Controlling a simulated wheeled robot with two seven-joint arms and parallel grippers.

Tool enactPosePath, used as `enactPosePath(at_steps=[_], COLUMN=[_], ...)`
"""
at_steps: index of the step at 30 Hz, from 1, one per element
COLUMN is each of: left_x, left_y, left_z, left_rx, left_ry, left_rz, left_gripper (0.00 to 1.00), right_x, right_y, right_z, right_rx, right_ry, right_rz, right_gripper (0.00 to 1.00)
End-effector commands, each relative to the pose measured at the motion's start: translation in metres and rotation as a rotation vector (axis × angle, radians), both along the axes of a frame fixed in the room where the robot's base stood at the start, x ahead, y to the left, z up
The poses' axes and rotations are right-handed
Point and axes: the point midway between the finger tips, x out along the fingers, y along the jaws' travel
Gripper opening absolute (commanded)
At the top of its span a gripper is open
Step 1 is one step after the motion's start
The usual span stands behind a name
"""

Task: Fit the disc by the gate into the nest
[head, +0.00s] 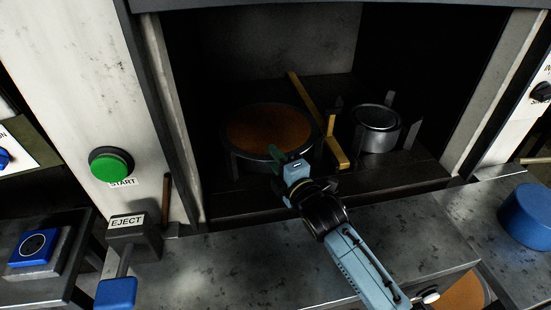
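A wide round disc (265,125) with a brown top and a dark rim sits inside the dark chamber, left of a yellow bar (318,115) that may be the gate. Short upright posts stand around it. Right of the bar, a smaller grey metal cylinder (375,130) stands among several upright posts; I cannot tell which set of posts is the nest. My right gripper (283,158), with green fingertips, is at the disc's near right rim. Whether it touches the rim, and its finger gap, are unclear. My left gripper is out of view.
Pale side walls frame the chamber opening. On the left are a green START button (111,164) and an EJECT lever (127,238). A blue cylinder (527,215) stands at the right. The grey ledge (200,270) in front is mostly clear.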

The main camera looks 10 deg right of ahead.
Motion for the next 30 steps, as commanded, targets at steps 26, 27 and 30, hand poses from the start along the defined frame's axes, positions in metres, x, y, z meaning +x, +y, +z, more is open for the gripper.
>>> enactPosePath(at_steps=[26,27,30], left_x=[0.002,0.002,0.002], left_y=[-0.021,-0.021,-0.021], left_z=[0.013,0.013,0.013], left_rx=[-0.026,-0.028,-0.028], left_ry=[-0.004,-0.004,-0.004], left_rz=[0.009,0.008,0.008], left_gripper=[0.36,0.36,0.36], right_x=[-0.101,-0.105,-0.112], right_y=[-0.031,-0.033,-0.035], right_z=[0.003,0.003,0.003], right_rx=[-0.002,-0.002,0.000], right_ry=[0.001,0.002,0.000], right_rz=[-0.001,-0.001,-0.001], right_gripper=[0.25,0.25,0.25])
